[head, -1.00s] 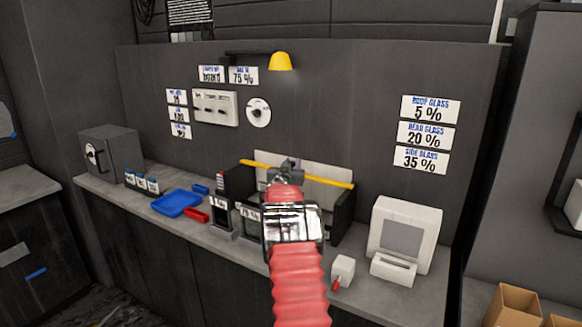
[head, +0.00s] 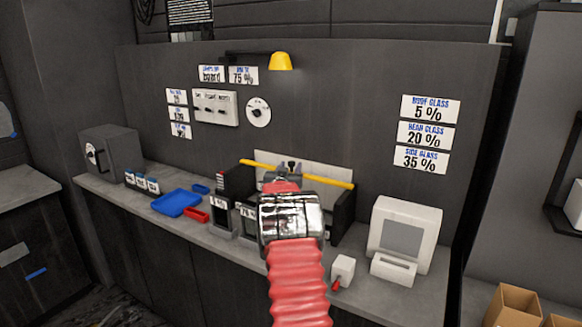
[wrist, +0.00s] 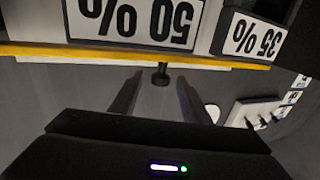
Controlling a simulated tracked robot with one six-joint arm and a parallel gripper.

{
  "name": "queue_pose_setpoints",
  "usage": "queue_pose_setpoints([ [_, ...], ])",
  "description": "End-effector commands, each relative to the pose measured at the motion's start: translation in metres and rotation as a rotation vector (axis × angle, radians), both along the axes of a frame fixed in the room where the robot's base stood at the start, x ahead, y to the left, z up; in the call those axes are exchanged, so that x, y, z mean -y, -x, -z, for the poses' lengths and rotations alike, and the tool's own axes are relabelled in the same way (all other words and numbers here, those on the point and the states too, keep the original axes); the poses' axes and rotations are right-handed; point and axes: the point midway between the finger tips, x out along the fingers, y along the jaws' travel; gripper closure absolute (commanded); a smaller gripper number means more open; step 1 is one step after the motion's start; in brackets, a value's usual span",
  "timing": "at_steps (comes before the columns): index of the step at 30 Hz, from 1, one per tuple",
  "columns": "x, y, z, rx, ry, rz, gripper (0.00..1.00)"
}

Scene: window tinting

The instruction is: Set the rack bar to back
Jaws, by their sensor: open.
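The rack bar (head: 335,182) is a long yellow bar across the top of a dark rack (head: 343,212) on the counter. In the wrist view the yellow bar (wrist: 50,51) runs across the picture, with a dark knob (wrist: 161,74) near its middle. My gripper (head: 290,167) is at the middle of the bar in the head view. In the wrist view my gripper (wrist: 155,80) is open, with one finger on each side of the knob. I cannot tell whether either finger touches it. My arm hides the middle of the rack in the head view.
A white monitor-like device (head: 402,240) and a small white box with a red part (head: 343,270) stand right of the rack. A blue tray (head: 180,203) and a red tray (head: 196,215) lie to its left. A yellow lamp (head: 281,61) hangs above.

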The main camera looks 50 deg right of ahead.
Motion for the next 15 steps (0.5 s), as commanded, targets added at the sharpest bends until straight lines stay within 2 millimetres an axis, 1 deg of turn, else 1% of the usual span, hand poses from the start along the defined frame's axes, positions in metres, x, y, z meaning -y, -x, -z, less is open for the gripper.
queue_pose_setpoints([
  [3,-0.011,0.006,-0.001,-0.002,0.001,0.000,0.57],
  [9,-0.027,0.015,-0.001,0.000,0.001,0.000,0.57],
  [15,-0.035,0.020,0.000,0.000,0.001,0.000,0.57],
])
